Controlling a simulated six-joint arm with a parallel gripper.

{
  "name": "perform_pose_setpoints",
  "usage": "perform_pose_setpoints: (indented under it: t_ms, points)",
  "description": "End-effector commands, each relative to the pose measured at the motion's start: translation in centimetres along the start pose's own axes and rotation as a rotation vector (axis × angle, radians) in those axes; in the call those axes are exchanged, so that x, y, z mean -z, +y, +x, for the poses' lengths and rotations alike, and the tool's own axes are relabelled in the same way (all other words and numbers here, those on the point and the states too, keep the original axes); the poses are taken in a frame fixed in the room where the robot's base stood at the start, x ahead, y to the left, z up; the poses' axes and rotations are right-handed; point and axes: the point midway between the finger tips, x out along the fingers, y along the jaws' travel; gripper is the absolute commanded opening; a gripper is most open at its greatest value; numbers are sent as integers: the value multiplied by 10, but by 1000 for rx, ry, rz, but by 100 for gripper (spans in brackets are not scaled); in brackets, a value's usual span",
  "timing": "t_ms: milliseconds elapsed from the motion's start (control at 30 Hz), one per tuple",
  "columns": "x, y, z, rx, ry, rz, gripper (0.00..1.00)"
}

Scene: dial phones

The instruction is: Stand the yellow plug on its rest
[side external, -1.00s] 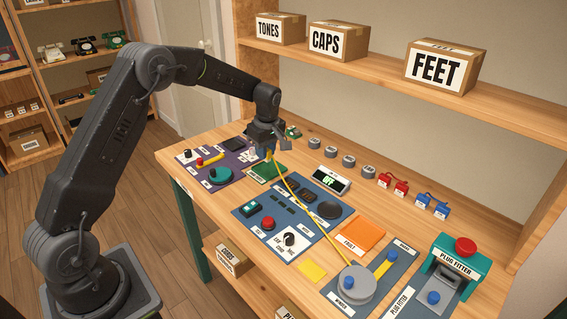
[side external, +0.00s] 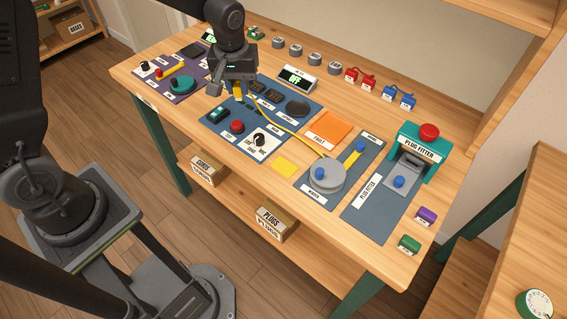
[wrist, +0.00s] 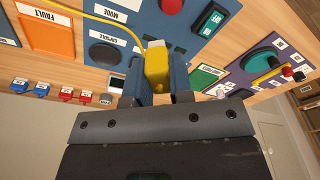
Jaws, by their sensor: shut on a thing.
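My gripper (side external: 236,88) is shut on the yellow plug (wrist: 157,66), above the left part of the blue test mat (side external: 218,122). The plug also shows below the jaws in the side view (side external: 238,91). In the wrist view the plug sits between the two blue-grey fingers. Its yellow cord (side external: 285,141) runs down and right to the grey winder (side external: 326,177), which has a blue knob. I cannot tell which thing is the plug's rest.
The teal plug fitter (side external: 424,152) with a red button stands at the right. An orange fault pad (side external: 327,130) and a yellow pad (side external: 285,168) lie nearby. The purple mat with the toy-like dial (side external: 181,84) is at the left. Red and blue clips line the back.

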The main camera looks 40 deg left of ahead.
Motion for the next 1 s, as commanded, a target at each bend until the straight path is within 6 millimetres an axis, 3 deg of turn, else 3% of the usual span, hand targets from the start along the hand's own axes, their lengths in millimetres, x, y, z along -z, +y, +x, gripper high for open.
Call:
perform_pose_setpoints:
  t_ms: [100, 267, 600, 800, 1000]
  points:
    - [-32, 8, -3, -18, 4, 151, 0]
    - [-52, 14, 0, -26, 5, 239, 0]
    - [-93, 72, 37, -25, 3, 249, 0]
    - [-112, 101, 55, -26, 6, 245, 0]
    - [-118, 110, 62, -26, 6, 240, 0]
